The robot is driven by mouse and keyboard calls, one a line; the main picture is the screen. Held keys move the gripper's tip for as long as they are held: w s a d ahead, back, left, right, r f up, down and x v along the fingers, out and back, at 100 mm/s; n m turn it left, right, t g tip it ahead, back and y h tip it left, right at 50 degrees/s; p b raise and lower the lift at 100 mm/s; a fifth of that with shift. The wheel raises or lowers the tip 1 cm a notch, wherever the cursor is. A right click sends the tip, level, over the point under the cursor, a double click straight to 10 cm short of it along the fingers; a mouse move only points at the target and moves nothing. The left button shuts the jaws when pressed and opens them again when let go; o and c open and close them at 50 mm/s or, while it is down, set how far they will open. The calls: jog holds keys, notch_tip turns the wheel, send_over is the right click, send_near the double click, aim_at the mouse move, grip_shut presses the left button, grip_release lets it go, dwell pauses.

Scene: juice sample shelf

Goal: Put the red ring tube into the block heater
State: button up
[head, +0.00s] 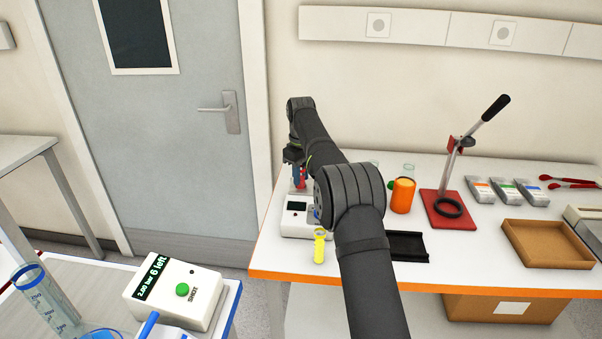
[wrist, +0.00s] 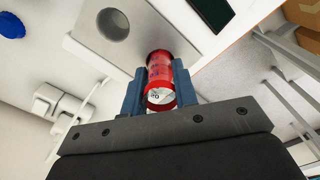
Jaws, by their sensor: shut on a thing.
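My gripper (wrist: 157,88) is shut on the red ring tube (wrist: 160,70), with one blue finger on each side of it in the wrist view. In the head view my gripper (head: 298,170) is at the bench's left end, with a bit of red (head: 302,182) showing below it. The block heater (head: 294,225) is a white unit with a dark display, below my gripper and partly hidden by my arm. The tube appears outside that hole.
A yellow-ringed tube (head: 319,250) stands at the heater's front. A black tray (head: 408,246), an orange bottle (head: 403,196) and a red-based lever press (head: 449,208) are to the right. A white device with a green button (head: 174,291) is on the left bench. A door (head: 185,130) is behind.

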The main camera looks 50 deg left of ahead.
jog(key=shift+f, duration=0.55)
jog(key=o, duration=1.1)
jog(key=shift+r, duration=0.1)
jog(key=shift+r, duration=3.7)
jog(key=shift+f, duration=0.15)
notch_tip(320, 180, down, 7)
jog(key=shift+f, duration=0.2)
jog(key=shift+r, duration=0.65)
